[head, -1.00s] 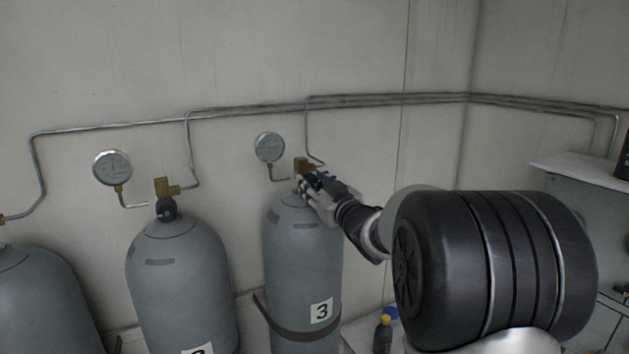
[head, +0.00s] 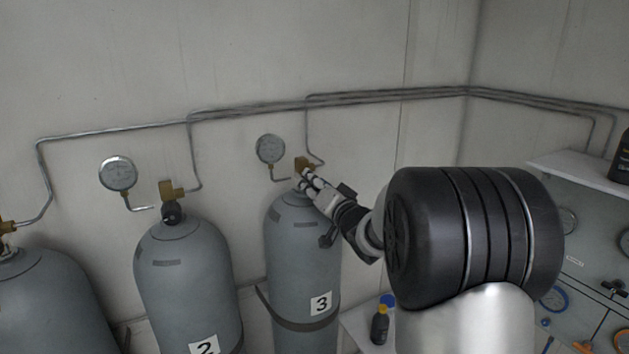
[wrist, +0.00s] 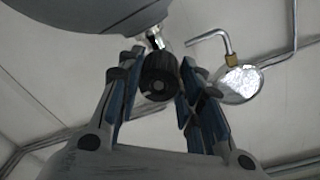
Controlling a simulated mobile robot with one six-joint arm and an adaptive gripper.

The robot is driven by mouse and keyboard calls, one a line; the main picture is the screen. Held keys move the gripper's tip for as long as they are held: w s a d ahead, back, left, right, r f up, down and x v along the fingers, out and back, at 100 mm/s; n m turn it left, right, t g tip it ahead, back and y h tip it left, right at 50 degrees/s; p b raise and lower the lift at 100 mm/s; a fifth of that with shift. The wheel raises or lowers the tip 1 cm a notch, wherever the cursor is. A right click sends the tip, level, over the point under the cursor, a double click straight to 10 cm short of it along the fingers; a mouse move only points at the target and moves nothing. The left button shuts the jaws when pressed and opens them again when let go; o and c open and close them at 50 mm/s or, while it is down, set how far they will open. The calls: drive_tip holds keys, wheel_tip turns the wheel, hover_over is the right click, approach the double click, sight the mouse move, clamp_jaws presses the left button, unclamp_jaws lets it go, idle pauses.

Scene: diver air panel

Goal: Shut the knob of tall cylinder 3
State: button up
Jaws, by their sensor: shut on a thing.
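Tall cylinder 3 (head: 292,255) is a grey bottle with a "3" label, standing against the wall with a brass valve (head: 303,164) on top. My gripper (head: 308,182) reaches in from the right at its neck, just below the brass valve. In the wrist view the black ribbed knob (wrist: 158,77) sits between the two blue-padded fingers of my gripper (wrist: 158,92), which are shut on it. In the head view my fingers hide the knob.
A gauge (head: 270,149) is close left of the valve; it also shows in the wrist view (wrist: 240,82). Pipes (head: 400,99) run along the wall. Cylinder 2 (head: 190,275) stands to the left. A small bottle (head: 380,327) and a panel (head: 585,250) are at right.

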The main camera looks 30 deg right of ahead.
drive_tip(key=shift+m+p, duration=0.3)
drive_tip(key=shift+m, duration=0.3)
drive_tip(key=o, duration=1.1)
drive_tip(key=shift+c, duration=0.2)
drive_tip(key=s, duration=1.2)
drive_tip(key=shift+a, duration=0.15)
